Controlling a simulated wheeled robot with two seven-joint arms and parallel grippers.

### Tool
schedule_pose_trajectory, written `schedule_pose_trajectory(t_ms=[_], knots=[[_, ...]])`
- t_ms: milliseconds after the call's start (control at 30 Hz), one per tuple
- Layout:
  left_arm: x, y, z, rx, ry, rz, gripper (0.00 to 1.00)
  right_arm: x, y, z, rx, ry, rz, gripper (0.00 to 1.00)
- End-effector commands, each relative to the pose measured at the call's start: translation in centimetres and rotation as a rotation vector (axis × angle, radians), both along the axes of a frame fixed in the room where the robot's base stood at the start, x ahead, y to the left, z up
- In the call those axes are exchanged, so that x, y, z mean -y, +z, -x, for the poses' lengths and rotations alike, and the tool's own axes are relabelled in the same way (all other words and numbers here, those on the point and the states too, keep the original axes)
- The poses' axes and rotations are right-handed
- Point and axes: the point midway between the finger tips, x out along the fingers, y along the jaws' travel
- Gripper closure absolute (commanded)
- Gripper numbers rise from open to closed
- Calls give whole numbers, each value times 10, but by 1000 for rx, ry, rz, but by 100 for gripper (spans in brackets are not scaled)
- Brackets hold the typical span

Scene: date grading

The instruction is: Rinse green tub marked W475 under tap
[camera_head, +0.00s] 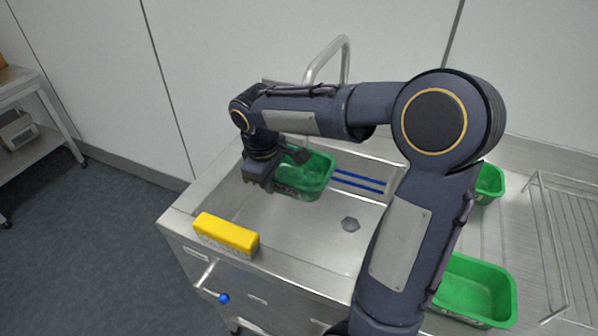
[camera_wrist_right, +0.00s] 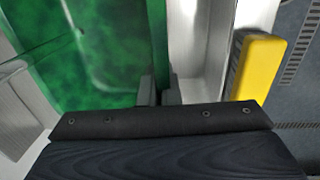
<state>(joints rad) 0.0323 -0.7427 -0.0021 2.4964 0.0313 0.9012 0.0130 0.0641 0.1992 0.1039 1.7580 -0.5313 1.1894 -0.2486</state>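My right gripper (camera_head: 278,172) is shut on the near-left wall of a green tub (camera_head: 311,180) and holds it over the sink basin (camera_head: 300,218), beneath the tap (camera_head: 328,53). In the right wrist view the tub (camera_wrist_right: 95,60) fills the upper left, with dark blotchy patches inside. Its wall runs between the two fingertips (camera_wrist_right: 159,90). I cannot read any mark on the tub. My left gripper is not in view.
A yellow block (camera_head: 226,234) sits on the sink's front rim; it also shows in the right wrist view (camera_wrist_right: 260,68). Two other green tubs, one near (camera_head: 474,290) and one farther back (camera_head: 489,184), stand on the right drainboard beside a wire rack (camera_head: 560,240).

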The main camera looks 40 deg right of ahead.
Motion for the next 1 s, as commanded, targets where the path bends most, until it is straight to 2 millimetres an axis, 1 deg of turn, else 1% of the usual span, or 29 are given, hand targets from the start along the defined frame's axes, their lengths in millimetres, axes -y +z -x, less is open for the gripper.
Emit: schedule_pose_trajectory(t_ms=[200, 1000], knots=[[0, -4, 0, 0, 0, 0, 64, -21, 0, 10, 1, 4, 1, 100], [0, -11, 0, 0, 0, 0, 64, -92, 0, 48, 0, 3, 0, 100]])
